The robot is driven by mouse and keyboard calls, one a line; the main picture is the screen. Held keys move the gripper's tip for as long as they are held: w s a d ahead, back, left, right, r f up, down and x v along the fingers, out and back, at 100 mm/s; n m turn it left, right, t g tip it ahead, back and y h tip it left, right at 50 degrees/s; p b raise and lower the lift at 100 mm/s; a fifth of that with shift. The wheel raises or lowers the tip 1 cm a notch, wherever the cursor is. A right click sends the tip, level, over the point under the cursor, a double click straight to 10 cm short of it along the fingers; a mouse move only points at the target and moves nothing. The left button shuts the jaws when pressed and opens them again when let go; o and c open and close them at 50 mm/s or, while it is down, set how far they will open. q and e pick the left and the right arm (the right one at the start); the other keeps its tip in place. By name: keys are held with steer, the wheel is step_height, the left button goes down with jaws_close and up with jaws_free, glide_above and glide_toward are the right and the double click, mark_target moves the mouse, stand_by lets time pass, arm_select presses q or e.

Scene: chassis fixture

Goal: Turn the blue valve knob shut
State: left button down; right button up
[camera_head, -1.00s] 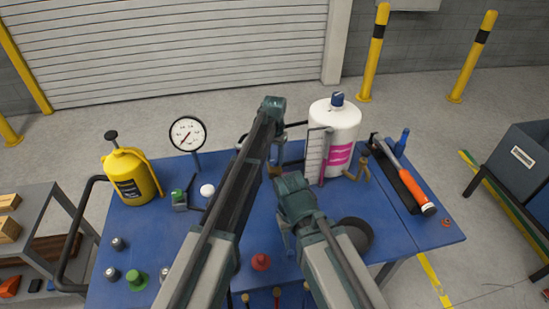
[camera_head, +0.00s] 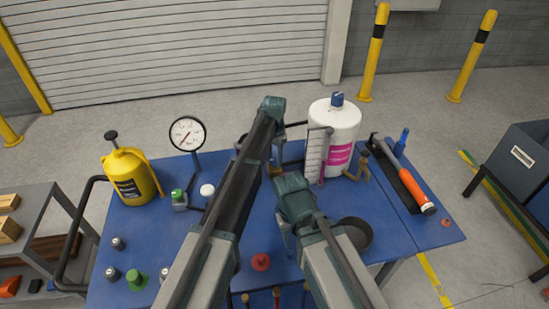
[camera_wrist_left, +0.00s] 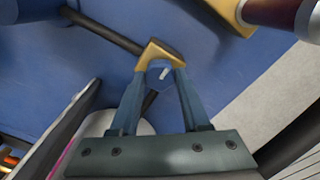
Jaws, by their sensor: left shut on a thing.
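The blue valve knob (camera_wrist_left: 161,73) has a white mark and sits at a brass-coloured valve body (camera_wrist_left: 160,49) with a dark pipe, in the left wrist view. My left gripper (camera_wrist_left: 163,80) is shut on the knob, one finger on each side. In the head view my left gripper (camera_head: 275,162) reaches down near the middle of the blue table; the knob is hidden there by my arms. My right gripper (camera_head: 288,238) is low over the table, to the front of the left one; its fingers are mostly hidden.
A white bottle (camera_head: 342,125) and a white scale plate (camera_head: 315,155) stand close right of my left gripper. A gauge (camera_head: 187,134), a yellow can (camera_head: 132,178) and small knobs are on the left. A hammer (camera_head: 408,180) lies at right. A red knob (camera_head: 261,262) is in front.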

mark_target(274, 159)
arm_select(q)
steer(key=shift+c, duration=1.9)
jaws_free()
step_height(274, 159, up, 14)
steer(key=p, duration=1.4)
arm_select(e)
step_height(274, 159, up, 14)
arm_select(q)
steer(key=shift+f, duration=0.1)
arm_select(e)
steer(key=shift+f, duration=0.15)
